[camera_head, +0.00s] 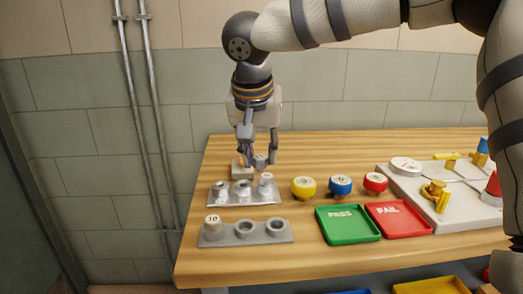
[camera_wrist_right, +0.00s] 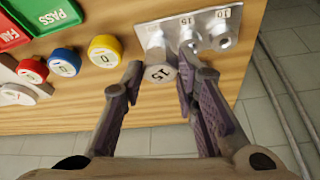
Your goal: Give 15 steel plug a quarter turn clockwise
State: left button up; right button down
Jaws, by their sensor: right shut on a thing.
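The 15 steel plug (camera_wrist_right: 160,74) shows its numbered top in the right wrist view, between the fingers of my right gripper (camera_wrist_right: 161,78), which is shut on it. The plug stands at the end of a steel plate (camera_wrist_right: 208,28) nearest the yellow knob. I cannot tell how deep it sits. In the head view my right gripper (camera_head: 260,163) reaches down over the back right of that plate (camera_head: 243,200), and the plug top (camera_head: 266,177) shows just below the fingers. My left gripper is not in view.
A grey rack (camera_head: 245,239) in front holds a plug marked 10 (camera_head: 212,224). Yellow (camera_head: 303,188), blue (camera_head: 340,186) and red (camera_head: 375,183) knobs stand right of the plate. Green PASS (camera_head: 347,234) and red FAIL (camera_head: 400,231) trays lie in front.

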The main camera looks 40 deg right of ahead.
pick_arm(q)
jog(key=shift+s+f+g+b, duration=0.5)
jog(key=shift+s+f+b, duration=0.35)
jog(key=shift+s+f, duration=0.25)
pick_arm(e)
jog(key=shift+w+d+f, duration=0.1)
jog(key=shift+w+f, duration=0.65)
jog(key=shift+w, duration=0.35)
jog(key=shift+w+d+f, duration=0.1)
jog(key=shift+w+f, duration=0.7)
jog(key=shift+w, duration=0.25)
jog(key=shift+w+d+f, duration=0.1)
jog(key=shift+w+f, duration=0.65)
jog(key=shift+w, duration=0.35)
